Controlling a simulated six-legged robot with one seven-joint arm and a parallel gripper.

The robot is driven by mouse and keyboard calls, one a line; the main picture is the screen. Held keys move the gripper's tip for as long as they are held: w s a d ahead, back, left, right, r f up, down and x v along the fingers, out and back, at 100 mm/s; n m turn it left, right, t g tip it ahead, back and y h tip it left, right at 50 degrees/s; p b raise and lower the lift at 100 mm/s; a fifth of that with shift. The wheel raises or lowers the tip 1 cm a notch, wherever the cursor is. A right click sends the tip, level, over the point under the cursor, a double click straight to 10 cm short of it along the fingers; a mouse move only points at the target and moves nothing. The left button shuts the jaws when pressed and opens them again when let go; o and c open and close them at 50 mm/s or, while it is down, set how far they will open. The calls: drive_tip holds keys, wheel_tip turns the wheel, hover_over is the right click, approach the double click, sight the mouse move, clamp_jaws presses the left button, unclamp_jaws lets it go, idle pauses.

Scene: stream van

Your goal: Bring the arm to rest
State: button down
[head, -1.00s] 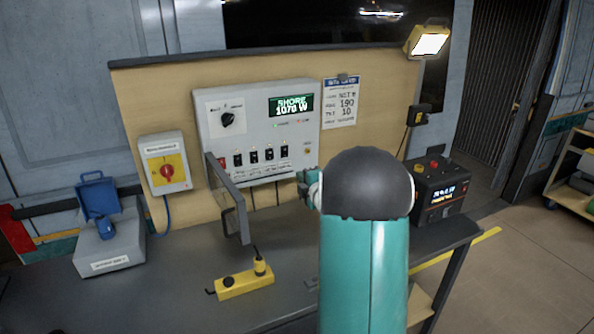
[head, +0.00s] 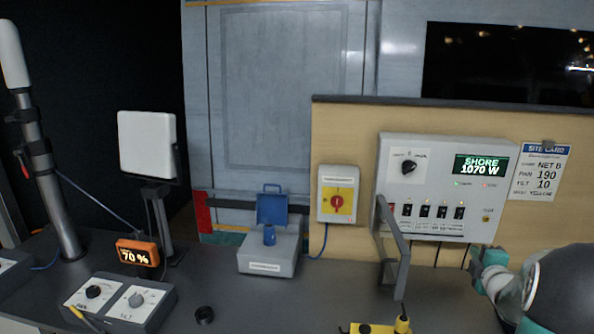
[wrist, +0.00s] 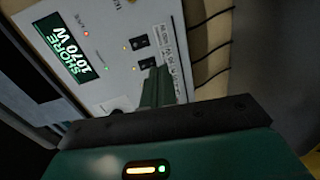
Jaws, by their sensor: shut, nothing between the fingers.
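My arm enters the head view at the lower right, with its dark rounded joint cut off by the frame edge. My gripper (wrist: 157,86) shows in the wrist view with its green fingers together and empty. They point toward the switches of the grey power panel (wrist: 118,60). In the head view the power panel (head: 440,225) reads SHORE 1070 W and stands behind the arm. The gripper looks apart from the panel, but the exact gap cannot be told.
A hinged grey guard (head: 398,245) juts out before the panel. A yellow device (head: 370,328) lies on the bench near the arm. A blue-lidded box (head: 268,262), a red rotary switch (head: 337,202), a dial box (head: 122,300) and a mast (head: 50,170) stand to the left.

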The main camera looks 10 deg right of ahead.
drive_tip(key=s+a+r+m+g, duration=0.2)
drive_tip(key=s+a+r+m, duration=0.15)
drive_tip(key=a, duration=0.55)
drive_tip(key=s+a+r+m+g, duration=0.2)
drive_tip(key=a+r+m, duration=0.25)
drive_tip(key=a, duration=0.45)
drive_tip(key=s+a+f+m+g+y, duration=0.1)
drive_tip(key=s+a+m+g+y, duration=0.1)
drive_tip(key=s+a, duration=0.8)
drive_tip(key=s+a+f+m+g+y, duration=0.2)
drive_tip(key=s+a+m+g, duration=0.2)
drive_tip(key=s+a, duration=0.6)
drive_tip(key=shift+s+a+f+y, duration=0.3)
drive_tip(key=shift+s+a+y, duration=0.1)
drive_tip(key=shift+a, duration=0.25)
drive_tip(key=shift+d, duration=0.2)
